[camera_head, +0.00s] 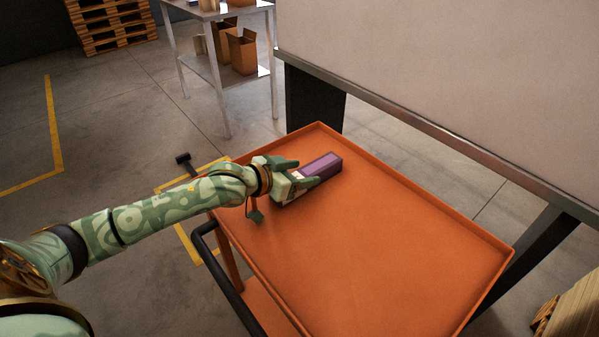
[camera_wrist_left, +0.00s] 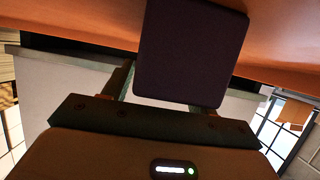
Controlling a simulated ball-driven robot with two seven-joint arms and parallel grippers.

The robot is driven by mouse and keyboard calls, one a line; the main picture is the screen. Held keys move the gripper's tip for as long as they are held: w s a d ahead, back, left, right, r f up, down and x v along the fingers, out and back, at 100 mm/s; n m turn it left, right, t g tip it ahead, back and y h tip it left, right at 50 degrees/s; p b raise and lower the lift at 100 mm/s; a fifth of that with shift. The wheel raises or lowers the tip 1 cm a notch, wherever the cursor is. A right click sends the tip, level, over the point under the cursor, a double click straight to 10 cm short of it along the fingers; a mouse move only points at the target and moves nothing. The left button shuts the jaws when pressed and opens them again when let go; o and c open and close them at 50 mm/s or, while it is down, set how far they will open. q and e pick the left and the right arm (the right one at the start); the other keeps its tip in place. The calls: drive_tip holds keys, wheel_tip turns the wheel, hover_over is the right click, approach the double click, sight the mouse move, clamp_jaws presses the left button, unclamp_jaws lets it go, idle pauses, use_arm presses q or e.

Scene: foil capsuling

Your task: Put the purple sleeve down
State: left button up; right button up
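The purple sleeve (camera_head: 322,165) is a long box shape over the orange cart's tray, near its far left side. My left gripper (camera_head: 299,173) has one finger on each side of it and looks shut on it. In the left wrist view the dark end of the sleeve (camera_wrist_left: 190,55) fills the space in front of the fingers and hides part of them. The sleeve lies low and roughly level; I cannot tell whether it touches the tray. My right gripper is out of view.
The orange cart tray (camera_head: 385,245) has a raised rim and is otherwise bare, with wide free room to the right and front. A black handle (camera_head: 225,280) is at its left. A large pale panel with a metal edge (camera_head: 430,125) stands behind. A shelf table (camera_head: 225,72) holds cardboard boxes.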

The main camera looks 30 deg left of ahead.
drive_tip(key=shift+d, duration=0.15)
use_arm(q)
drive_tip(key=shift+s+r, duration=0.1)
drive_tip(key=shift+r, duration=0.05)
drive_tip(key=p+v, duration=0.5)
drive_tip(key=v, duration=0.6)
drive_tip(key=shift+p, duration=0.35)
drive_tip(key=shift+s+a+r, duration=0.1)
drive_tip(key=shift+s+a, duration=0.05)
drive_tip(key=shift+s, duration=0.25)
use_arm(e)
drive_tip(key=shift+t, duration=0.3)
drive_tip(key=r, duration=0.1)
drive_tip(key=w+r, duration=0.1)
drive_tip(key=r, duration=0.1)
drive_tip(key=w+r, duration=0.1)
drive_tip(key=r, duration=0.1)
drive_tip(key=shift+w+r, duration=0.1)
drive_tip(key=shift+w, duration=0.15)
use_arm(q)
drive_tip(key=shift+a, duration=0.1)
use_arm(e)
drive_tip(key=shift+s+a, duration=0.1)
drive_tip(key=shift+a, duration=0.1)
